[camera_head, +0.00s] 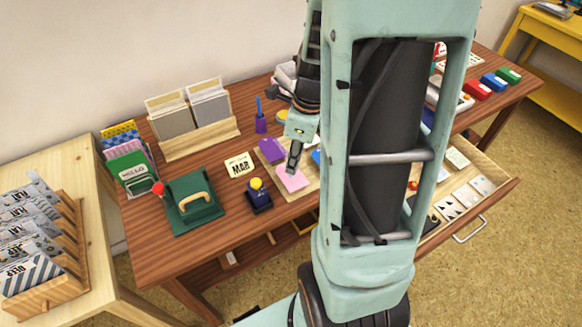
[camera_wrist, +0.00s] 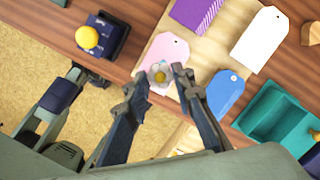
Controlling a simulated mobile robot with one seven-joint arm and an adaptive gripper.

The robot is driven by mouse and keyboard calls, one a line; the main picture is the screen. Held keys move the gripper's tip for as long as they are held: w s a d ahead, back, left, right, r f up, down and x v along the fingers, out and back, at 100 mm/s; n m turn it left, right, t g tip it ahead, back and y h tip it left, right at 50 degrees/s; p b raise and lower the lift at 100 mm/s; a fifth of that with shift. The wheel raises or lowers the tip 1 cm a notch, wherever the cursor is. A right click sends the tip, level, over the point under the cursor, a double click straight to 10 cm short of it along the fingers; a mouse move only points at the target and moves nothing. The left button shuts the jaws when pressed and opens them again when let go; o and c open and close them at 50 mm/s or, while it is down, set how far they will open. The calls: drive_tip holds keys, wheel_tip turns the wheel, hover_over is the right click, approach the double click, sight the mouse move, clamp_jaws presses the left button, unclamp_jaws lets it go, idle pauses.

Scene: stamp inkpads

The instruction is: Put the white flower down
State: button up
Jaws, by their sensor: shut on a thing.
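In the wrist view, my gripper (camera_wrist: 163,84) is shut on the white flower (camera_wrist: 159,73), a small pale piece with a yellow centre between the fingertips. The flower is over a pink tag (camera_wrist: 163,55); whether it touches the tag I cannot tell. In the head view, my gripper (camera_head: 292,172) points down at the pink tag (camera_head: 293,182), and the flower itself is too small to make out. The pink tag lies on a light wooden board (camera_head: 305,187) near the table's front edge.
A purple tag (camera_wrist: 193,12), a white tag (camera_wrist: 259,40) and a blue tag (camera_wrist: 226,90) lie around the pink one. A yellow-knobbed stamp (camera_head: 257,193) stands to the left. A teal tray (camera_wrist: 268,112) is on the right in the wrist view. An open drawer (camera_head: 463,204) juts out at the right.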

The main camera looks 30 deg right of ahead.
drive_tip(key=shift+w+f+b, duration=0.2)
drive_tip(key=shift+f+b, duration=0.1)
drive_tip(key=shift+f, duration=0.1)
wheel_tip(320, 180, down, 3)
drive_tip(key=b, duration=0.3)
drive_tip(key=shift+w, duration=0.15)
drive_tip(key=shift+f, duration=0.1)
drive_tip(key=shift+f, duration=0.15)
drive_tip(key=o, duration=0.7)
drive_tip(key=shift+c, duration=0.2)
wheel_tip(320, 180, up, 12)
drive_tip(key=s+d+p, duration=0.1)
drive_tip(key=p, duration=0.2)
drive_tip(key=shift+s+r, duration=0.15)
drive_tip(key=shift+r, duration=0.05)
